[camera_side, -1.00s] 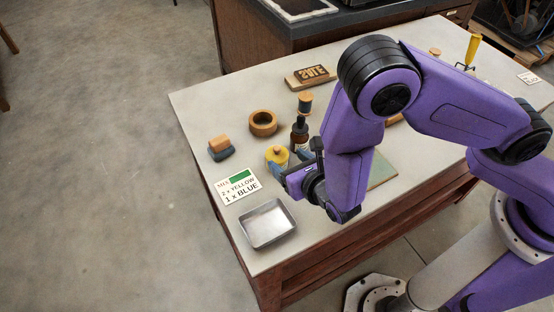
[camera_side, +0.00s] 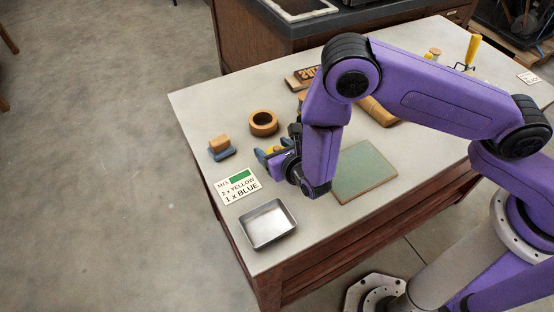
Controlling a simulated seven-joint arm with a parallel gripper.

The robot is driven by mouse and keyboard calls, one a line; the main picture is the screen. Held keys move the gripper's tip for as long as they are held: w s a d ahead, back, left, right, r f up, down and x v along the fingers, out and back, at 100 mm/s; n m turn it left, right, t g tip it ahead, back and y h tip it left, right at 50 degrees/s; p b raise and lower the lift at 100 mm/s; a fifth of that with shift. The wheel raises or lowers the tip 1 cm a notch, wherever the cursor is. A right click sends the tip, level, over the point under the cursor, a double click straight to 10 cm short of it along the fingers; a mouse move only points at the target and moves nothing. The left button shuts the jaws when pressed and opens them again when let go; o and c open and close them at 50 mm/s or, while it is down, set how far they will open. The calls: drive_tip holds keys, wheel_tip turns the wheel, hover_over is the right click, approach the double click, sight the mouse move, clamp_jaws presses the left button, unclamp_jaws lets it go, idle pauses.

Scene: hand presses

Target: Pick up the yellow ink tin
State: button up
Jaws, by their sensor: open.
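The yellow ink tin (camera_side: 271,149) shows only as a small patch of yellow lid, between and behind the fingers of my gripper (camera_side: 266,157). My gripper is open, its blue fingers pointing left around or just in front of the tin. Whether the fingers touch it cannot be told, and most of the tin is hidden by the gripper.
A shallow metal tray (camera_side: 268,223) and a card reading 2 x yellow, 1 x blue (camera_side: 238,186) lie in front. A blue block with a wooden top (camera_side: 221,147) stands left, a wooden ring (camera_side: 263,123) behind. A green mat (camera_side: 363,172) lies right.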

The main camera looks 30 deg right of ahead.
drive_tip(key=c, duration=0.9)
drive_tip(key=shift+r, duration=0.2)
drive_tip(key=shift+r, duration=0.5)
drive_tip(key=s+d+r, duration=0.2)
drive_tip(key=s+r, duration=0.2)
drive_tip(key=s+d+r, duration=0.5)
drive_tip(key=s+r, duration=0.2)
drive_tip(key=shift+s+d+r, duration=0.25)
drive_tip(key=shift+s+r, duration=0.05)
